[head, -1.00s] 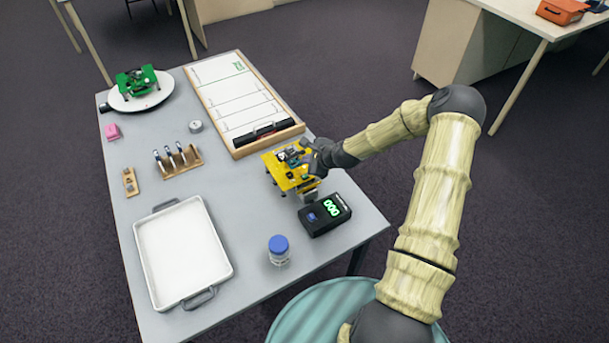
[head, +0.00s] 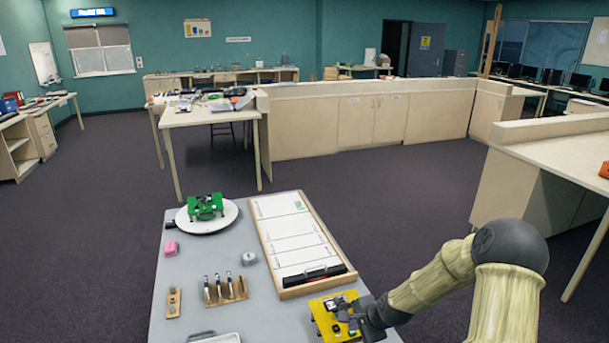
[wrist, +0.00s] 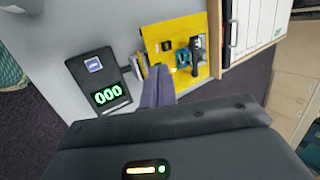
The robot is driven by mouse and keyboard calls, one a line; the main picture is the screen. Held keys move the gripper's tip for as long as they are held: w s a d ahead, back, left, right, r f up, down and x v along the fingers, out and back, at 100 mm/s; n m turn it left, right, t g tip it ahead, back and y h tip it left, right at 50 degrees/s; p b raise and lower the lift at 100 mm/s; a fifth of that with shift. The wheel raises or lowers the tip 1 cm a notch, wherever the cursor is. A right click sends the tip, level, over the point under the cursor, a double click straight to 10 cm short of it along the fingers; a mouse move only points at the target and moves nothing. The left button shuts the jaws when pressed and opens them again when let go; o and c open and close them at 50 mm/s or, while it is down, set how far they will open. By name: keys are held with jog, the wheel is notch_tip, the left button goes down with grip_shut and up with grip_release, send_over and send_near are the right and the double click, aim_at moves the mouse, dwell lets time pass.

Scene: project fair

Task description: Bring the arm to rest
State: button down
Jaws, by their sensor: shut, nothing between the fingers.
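My arm reaches from the right side of the head view to the table. My gripper (head: 366,312) is over the near right part of the table, beside the yellow board with small parts on it (head: 322,318). In the wrist view my gripper's fingers (wrist: 157,88) are together and empty. They lie in front of the near edge of the yellow board (wrist: 167,38); I cannot tell whether they touch it. A black box with a green 000 display (wrist: 99,82) lies on the table to the left of the fingers.
Benches (head: 370,120) stand beyond, with open floor between.

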jog(key=s+r+n+g+h, duration=0.1)
jog(key=s+r+n, duration=0.6)
jog(key=s, duration=0.4)
jog(key=s+d+r+n+g+h, duration=0.1)
jog(key=s+r+n+h, duration=0.1)
jog(key=s+r+n, duration=0.5)
jog(key=s+r, duration=0.2)
jog(key=s, duration=0.2)
jog(key=shift+s+g, duration=0.2)
jog(key=shift+g, duration=0.2)
